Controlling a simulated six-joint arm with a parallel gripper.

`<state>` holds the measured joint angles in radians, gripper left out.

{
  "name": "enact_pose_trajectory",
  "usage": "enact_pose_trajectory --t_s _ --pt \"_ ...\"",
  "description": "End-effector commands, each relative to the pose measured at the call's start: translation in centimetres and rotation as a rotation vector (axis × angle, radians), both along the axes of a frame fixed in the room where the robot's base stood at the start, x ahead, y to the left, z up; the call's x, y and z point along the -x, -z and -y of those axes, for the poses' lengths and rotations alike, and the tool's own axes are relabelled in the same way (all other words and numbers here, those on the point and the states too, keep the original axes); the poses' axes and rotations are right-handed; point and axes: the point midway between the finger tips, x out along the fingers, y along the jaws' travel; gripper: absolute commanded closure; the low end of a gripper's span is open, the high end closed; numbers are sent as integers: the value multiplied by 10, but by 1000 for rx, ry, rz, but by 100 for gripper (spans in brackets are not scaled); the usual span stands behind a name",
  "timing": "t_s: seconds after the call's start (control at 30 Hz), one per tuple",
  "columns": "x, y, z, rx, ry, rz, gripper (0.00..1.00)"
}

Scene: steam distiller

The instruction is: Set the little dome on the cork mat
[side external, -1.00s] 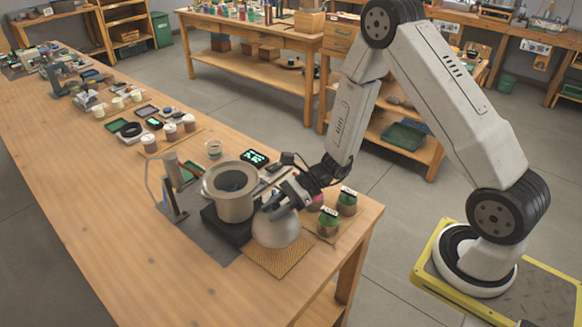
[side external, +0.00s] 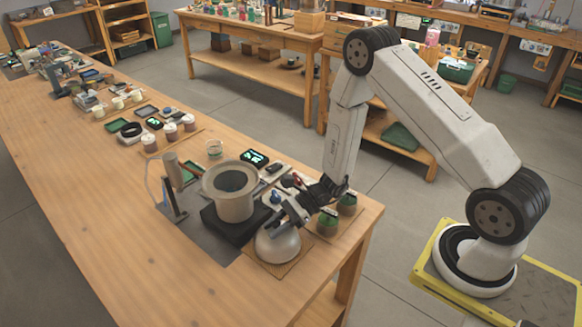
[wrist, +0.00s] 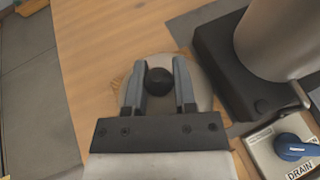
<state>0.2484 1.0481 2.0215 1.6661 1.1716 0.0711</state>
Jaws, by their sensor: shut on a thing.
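The little dome (side external: 277,247) is a pale grey, rounded cover with a black knob (wrist: 158,82) on top. My gripper (wrist: 157,75) is shut on the knob, one finger on each side, and comes down on the dome from above right in the side view. The dome is over the cork mat (side external: 282,272) and hides most of it; mat edges show around the dome. It looks upright and very low, but I cannot tell whether its rim touches the mat. In the wrist view the dome (wrist: 205,92) is partly hidden by the fingers.
A metal pot (side external: 232,205) on a black base (side external: 222,228) stands close to the dome. A panel with a blue DRAIN knob (wrist: 290,147) is near it. Jars with green contents (side external: 328,222) stand right of the gripper. The table's front left (side external: 150,260) is clear.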

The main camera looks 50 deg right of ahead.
Motion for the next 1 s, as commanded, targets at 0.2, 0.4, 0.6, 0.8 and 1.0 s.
enact_pose_trajectory --t_s 0.2,0.4,0.6,0.8,1.0 --pt "0 10 0 0 0 2 100" --pt "0 10 0 0 0 2 100" --pt "0 14 0 0 1 2 100" --pt "0 13 0 0 1 1 31" --pt "0 13 0 0 1 1 31"
